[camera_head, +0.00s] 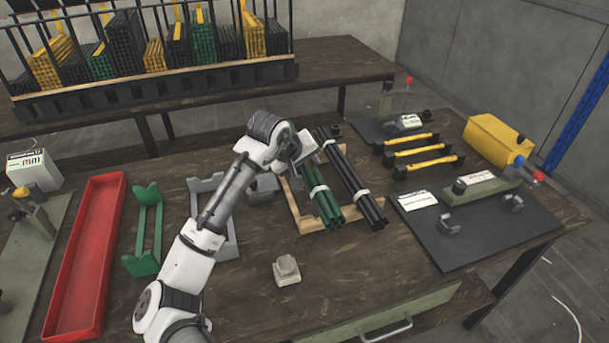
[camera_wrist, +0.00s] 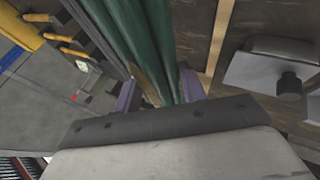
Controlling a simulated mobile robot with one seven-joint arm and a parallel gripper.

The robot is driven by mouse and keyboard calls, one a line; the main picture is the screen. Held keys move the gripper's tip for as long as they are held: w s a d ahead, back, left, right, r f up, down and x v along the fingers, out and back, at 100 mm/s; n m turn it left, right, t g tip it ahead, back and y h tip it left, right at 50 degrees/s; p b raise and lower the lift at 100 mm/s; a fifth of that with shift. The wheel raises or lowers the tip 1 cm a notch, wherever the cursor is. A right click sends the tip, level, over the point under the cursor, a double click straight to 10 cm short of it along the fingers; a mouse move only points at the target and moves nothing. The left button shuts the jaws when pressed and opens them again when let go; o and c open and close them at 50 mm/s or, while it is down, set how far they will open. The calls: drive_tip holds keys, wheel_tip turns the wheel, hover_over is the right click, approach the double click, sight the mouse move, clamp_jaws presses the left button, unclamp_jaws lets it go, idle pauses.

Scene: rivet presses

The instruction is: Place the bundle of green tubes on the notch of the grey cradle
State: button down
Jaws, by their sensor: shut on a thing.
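The bundle of green tubes (camera_head: 323,200), tied with white bands, lies along the left side of a wooden cradle (camera_head: 300,215) in the head view. My gripper (camera_head: 303,160) is at its far end, partly hidden by my wrist. In the wrist view my gripper's fingers (camera_wrist: 158,95) are shut around the green tubes (camera_wrist: 150,45). I cannot tell whether the bundle is raised off the wood. The grey cradle (camera_head: 228,240) stands on the table to the left, and my arm hides much of it, including part of its notches.
A bundle of black tubes (camera_head: 358,185) lies close on the right of the green one. A green cradle (camera_head: 147,230) and a red tray (camera_head: 88,260) are farther left. A small grey block (camera_head: 287,270) sits in front. A dark mat (camera_head: 470,225) is at the right.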

drive_tip(key=shift+f+p, duration=0.55)
drive_tip(key=shift+f, duration=1.3)
drive_tip(key=shift+f, duration=0.2)
drive_tip(key=c, duration=0.8)
unclamp_jaws()
drive_tip(key=shift+f+b, duration=0.15)
drive_tip(key=shift+b, duration=0.3)
drive_tip(key=p+v, duration=0.4)
drive_tip(key=v, duration=0.3)
drive_tip(key=p+v, duration=0.4)
drive_tip(key=v, duration=0.3)
drive_tip(key=shift+s+a+f+p, duration=0.15)
drive_tip(key=shift+s+f+p, duration=0.1)
drive_tip(key=shift+p, duration=0.15)
